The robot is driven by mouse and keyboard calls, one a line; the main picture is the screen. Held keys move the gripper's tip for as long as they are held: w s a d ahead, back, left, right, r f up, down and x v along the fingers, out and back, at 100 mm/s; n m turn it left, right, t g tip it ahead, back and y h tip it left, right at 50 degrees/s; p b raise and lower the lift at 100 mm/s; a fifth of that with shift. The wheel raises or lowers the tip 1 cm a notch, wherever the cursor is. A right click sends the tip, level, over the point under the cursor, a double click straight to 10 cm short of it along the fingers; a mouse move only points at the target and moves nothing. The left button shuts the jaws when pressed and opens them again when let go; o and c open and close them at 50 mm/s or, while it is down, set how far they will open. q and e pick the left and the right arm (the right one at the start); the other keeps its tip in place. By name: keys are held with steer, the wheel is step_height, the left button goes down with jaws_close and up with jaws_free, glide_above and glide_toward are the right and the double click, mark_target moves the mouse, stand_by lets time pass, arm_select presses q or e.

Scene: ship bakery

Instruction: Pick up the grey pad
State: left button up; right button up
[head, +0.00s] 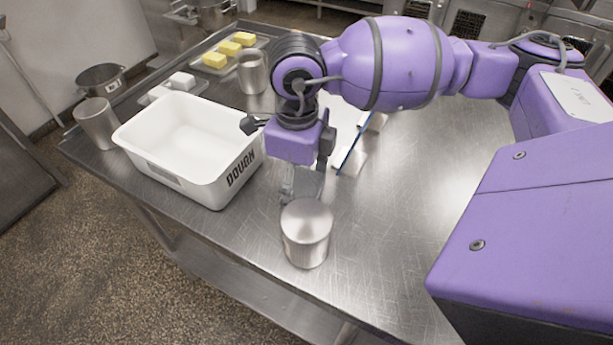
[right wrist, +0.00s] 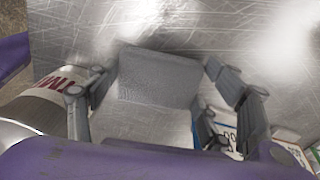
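The grey pad (right wrist: 158,78) is a flat, textured block on the steel table. In the right wrist view it lies between the spread fingers of my right gripper (right wrist: 165,90), with gaps on both sides. In the head view my right gripper (head: 290,138) points down, its dark fingers wide apart. The pad (head: 302,184) shows below it there, partly hidden by the gripper's purple body. Nothing is held. My left gripper is not in view.
A metal canister (head: 306,233) stands close in front of the pad. The white dough tub (head: 178,176) is left of my gripper. White cards and a blue stick (head: 350,150) lie to the right. Another canister (head: 252,73) and yellow blocks (head: 229,50) are behind. The table's right side is clear.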

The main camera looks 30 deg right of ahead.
mark_target(299, 184)
steer(key=shift+c, duration=0.2)
step_height(299, 184, up, 10)
steer(key=o, duration=0.4)
steer(key=shift+r, duration=0.1)
steer(key=c, duration=0.5)
